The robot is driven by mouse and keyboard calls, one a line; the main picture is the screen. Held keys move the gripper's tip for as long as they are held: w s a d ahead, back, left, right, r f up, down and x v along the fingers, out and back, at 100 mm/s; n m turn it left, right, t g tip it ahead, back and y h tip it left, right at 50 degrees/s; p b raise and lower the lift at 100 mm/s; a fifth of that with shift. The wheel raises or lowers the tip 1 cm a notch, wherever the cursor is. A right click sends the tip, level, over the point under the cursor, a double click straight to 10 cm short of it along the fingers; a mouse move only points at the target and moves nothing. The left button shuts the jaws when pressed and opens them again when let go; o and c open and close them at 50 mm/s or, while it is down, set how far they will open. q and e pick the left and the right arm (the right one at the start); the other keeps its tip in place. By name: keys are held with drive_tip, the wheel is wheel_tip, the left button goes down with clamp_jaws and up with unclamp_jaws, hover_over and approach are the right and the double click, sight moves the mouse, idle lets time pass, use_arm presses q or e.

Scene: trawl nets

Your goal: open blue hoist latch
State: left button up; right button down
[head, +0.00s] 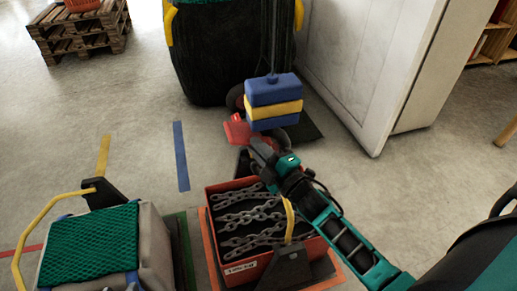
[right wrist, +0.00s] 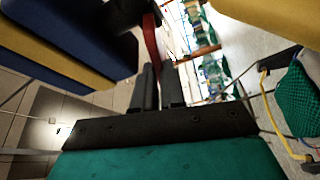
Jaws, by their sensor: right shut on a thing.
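The hoist block (head: 272,101) hangs on a thin cable in the head view, striped blue, yellow and blue. In the right wrist view the block (right wrist: 75,45) fills the upper left. A red latch piece (head: 238,129) shows just below and left of the block; what looks like the same red piece (right wrist: 152,40) is at my fingertips in the right wrist view. My right gripper (head: 258,150) is below the block, and its two dark fingers (right wrist: 160,85) are close together on the red piece. The exact contact is partly hidden. My left gripper is not in view.
A red crate of chains (head: 213,235) stands under my right arm. A grey bag with green netting (head: 160,245) is at the lower left. A large dark net bag (head: 225,55) stands behind the block, beside a white cabinet (head: 365,60).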

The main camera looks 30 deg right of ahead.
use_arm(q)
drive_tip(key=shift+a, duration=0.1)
use_arm(e)
drive_tip(key=shift+w+d+r, duration=0.1)
drive_tip(key=shift+r, duration=0.05)
drive_tip(key=c, duration=1.5)
unclamp_jaws()
use_arm(q)
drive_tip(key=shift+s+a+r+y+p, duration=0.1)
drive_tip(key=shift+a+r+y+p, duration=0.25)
drive_tip(key=shift+p, duration=0.7)
use_arm(e)
drive_tip(key=shift+v, duration=6.5)
